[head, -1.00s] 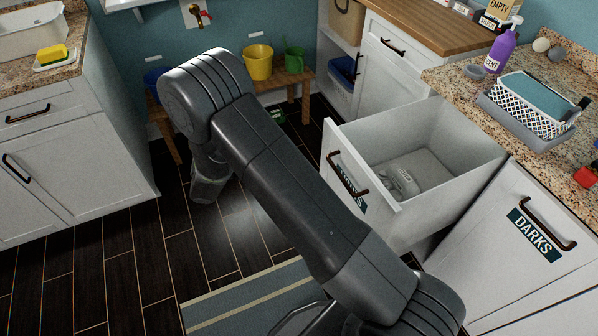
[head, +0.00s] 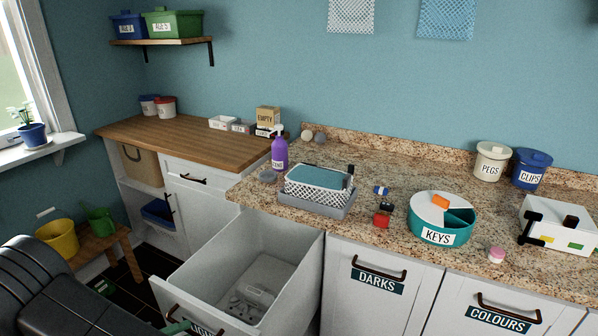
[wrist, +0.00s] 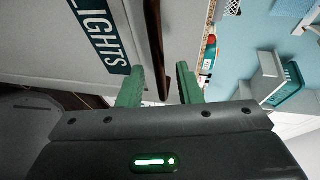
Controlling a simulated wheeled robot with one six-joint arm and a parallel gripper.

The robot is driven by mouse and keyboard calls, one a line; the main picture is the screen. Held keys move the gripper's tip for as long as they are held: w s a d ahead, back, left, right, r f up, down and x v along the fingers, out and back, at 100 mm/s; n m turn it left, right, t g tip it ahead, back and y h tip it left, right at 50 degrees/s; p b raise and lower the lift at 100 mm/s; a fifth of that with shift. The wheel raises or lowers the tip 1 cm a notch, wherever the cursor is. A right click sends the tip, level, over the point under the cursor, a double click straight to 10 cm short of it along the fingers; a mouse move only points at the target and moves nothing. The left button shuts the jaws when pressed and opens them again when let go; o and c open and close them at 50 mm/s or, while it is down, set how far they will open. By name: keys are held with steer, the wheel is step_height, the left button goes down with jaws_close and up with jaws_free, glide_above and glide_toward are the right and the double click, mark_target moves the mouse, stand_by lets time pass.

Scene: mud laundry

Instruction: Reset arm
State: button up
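My gripper (wrist: 160,70) shows in the wrist view as two green fingers standing apart. The dark handle (wrist: 156,40) of the LIGHTS drawer runs between them, with gaps on both sides; I cannot tell how deep it sits. In the head view a green fingertip of my gripper (head: 178,327) shows at the bottom edge, beside that handle. My dark arm (head: 45,285) fills the lower left corner. The LIGHTS drawer (head: 250,228) is pulled open, with a grey item (head: 250,298) on its floor. The rest of the gripper is hidden in the head view.
The DARKS drawer (head: 350,300) and COLOURS drawer (head: 455,310) are shut. The granite counter (head: 345,232) above holds a basket (head: 318,185), a purple bottle (head: 279,152) and a KEYS tub (head: 440,225). A low bench (head: 125,245) with buckets stands at the left.

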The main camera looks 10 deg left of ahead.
steer(key=shift+x, duration=1.5)
steer(key=shift+a+r, duration=0.1)
steer(key=shift+r, duration=0.05)
